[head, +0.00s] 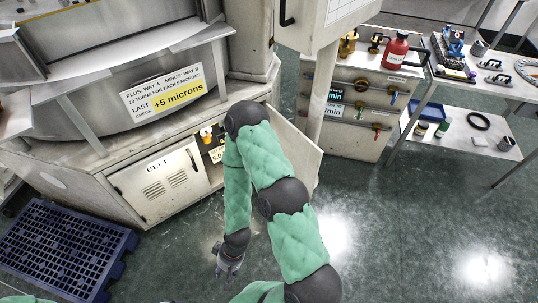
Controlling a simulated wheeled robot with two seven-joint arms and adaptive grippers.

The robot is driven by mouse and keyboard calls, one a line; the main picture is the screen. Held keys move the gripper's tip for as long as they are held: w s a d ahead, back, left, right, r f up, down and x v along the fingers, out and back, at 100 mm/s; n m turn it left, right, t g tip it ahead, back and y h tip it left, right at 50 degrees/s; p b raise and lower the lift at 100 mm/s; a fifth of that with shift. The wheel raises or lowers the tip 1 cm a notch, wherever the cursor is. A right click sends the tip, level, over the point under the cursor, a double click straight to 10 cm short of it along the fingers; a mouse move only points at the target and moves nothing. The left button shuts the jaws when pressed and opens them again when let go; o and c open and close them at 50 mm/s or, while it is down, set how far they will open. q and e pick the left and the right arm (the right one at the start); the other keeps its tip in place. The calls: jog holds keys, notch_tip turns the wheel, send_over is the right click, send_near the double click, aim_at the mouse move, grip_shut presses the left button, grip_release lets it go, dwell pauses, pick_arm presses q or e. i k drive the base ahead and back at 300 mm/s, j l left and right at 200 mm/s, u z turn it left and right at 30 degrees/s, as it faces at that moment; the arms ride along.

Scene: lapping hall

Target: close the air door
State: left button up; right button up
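A pale door (304,157) on the front of the machine base stands swung open, sticking out towards me at the right. I take it to be the air door, as I cannot read a name on it. Behind my arm, the opening beside it shows a yellow-and-red fitting (206,134) and a small label (217,154); the rest is hidden. My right gripper (228,273) hangs low over the floor, left of and below the open door, apart from it. Its fingers look parted and hold nothing. My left gripper is not in view.
A shut louvred door (160,186) with a dark handle is left of the opening. A blue pallet (62,249) lies on the floor at left. A valve panel (352,107) and a table (474,132) stand at right. The floor (400,230) at right is clear.

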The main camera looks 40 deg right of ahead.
aim_at(305, 156)
jog(key=l+u, duration=0.1)
jog(key=l, duration=0.35)
jog(key=k+l+u, duration=0.1)
jog(key=l, duration=0.4)
jog(key=k+l+u, duration=0.1)
jog(key=l, duration=0.35)
jog(key=k+l+u, duration=0.1)
jog(key=l, duration=0.35)
jog(key=k+l, duration=0.15)
jog(key=l, duration=0.25)
jog(key=k+l+u, duration=0.15)
jog(key=l, duration=0.3)
jog(key=k+l, duration=0.15)
jog(key=l, duration=0.25)
jog(key=k+l, duration=0.1)
jog(key=l, duration=0.3)
jog(key=k+l, duration=0.15)
jog(key=l, duration=0.3)
jog(key=k+l, duration=0.1)
jog(key=l, duration=0.3)
jog(key=k+l, duration=0.15)
jog(key=l, duration=0.25)
jog(key=i+l+z, duration=0.4)
jog(key=z, duration=0.15)
